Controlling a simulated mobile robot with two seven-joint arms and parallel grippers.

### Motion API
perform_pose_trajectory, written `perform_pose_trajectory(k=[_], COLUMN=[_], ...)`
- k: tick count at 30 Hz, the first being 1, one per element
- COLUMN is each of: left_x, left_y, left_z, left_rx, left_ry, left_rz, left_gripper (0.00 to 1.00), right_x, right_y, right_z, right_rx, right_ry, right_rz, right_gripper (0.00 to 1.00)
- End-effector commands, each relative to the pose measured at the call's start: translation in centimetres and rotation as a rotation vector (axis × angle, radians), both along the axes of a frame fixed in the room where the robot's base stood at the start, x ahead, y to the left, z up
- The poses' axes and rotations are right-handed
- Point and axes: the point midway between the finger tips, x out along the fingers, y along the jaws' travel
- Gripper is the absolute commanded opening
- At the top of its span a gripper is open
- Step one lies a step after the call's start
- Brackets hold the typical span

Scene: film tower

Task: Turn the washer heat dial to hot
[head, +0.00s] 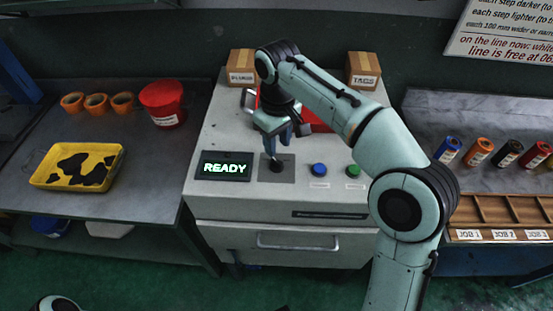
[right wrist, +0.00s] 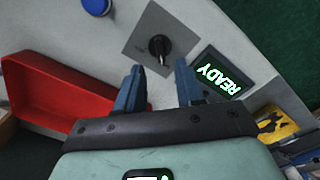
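The heat dial is a black knob (head: 276,167) on a square grey plate on the machine's sloped front, right of the lit READY display (head: 226,167). The knob also shows in the right wrist view (right wrist: 159,46), with a pale mark on it. My right gripper (head: 281,145) is above the dial, fingers pointing down at it. In the right wrist view its two blue fingers (right wrist: 159,72) are apart with nothing between them, and the knob appears just beyond the tips. Contact cannot be told. My left gripper is not in view.
A blue button (head: 319,170) and a green button (head: 353,171) are right of the dial. A red tray (right wrist: 60,95) sits behind it on the machine. Boxes (head: 363,71) stand at the back. A yellow tray (head: 78,148) lies on the left bench; film rolls (head: 480,150) stand right.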

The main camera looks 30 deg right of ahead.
Motion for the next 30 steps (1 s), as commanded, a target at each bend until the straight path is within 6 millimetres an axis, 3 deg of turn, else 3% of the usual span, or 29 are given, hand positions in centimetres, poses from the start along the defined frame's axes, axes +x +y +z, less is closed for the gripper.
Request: perform_pose_trajectory(k=[3, 9, 22, 26, 30], left_x=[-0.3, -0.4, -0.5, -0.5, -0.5], left_y=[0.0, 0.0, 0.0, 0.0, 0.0], left_z=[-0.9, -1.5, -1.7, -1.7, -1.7], left_rx=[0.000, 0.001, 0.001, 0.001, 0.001], left_ry=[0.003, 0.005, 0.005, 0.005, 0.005], left_rz=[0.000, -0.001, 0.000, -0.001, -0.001], left_gripper=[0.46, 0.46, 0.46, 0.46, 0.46], right_x=[-0.1, 0.0, 0.0, 0.0, 0.0], right_y=[0.0, 0.0, 0.0, 0.0, 0.0], right_z=[-2.7, -5.3, -6.3, -6.2, -6.2], right_rx=[0.000, 0.001, 0.001, 0.001, 0.001], right_ry=[0.003, 0.001, -0.001, -0.001, -0.001], right_rz=[0.000, -0.001, 0.000, 0.000, 0.000], right_gripper=[0.37, 0.37, 0.37, 0.00, 0.00])
